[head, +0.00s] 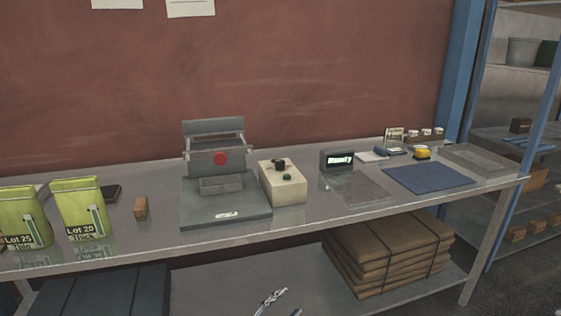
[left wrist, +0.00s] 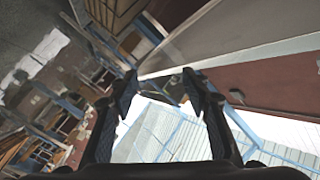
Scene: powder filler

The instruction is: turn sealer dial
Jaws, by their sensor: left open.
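A cream control box (head: 283,186) stands on the steel bench just right of the grey sealer (head: 226,198). A dark dial (head: 280,163) sits on top of the box, with a small green part (head: 287,176) near it. The sealer has a red round spot on its front. My left gripper (head: 270,301) shows only as a small part at the bottom edge of the head view, below and in front of the bench, well apart from the dial. In the left wrist view my left gripper (left wrist: 163,92) is open, with nothing between the fingers. My right gripper is not in view.
A dark display (head: 337,160), a grey plate and a blue mat (head: 430,177) lie to the right. The bench's front edge lies between my left gripper and the box.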

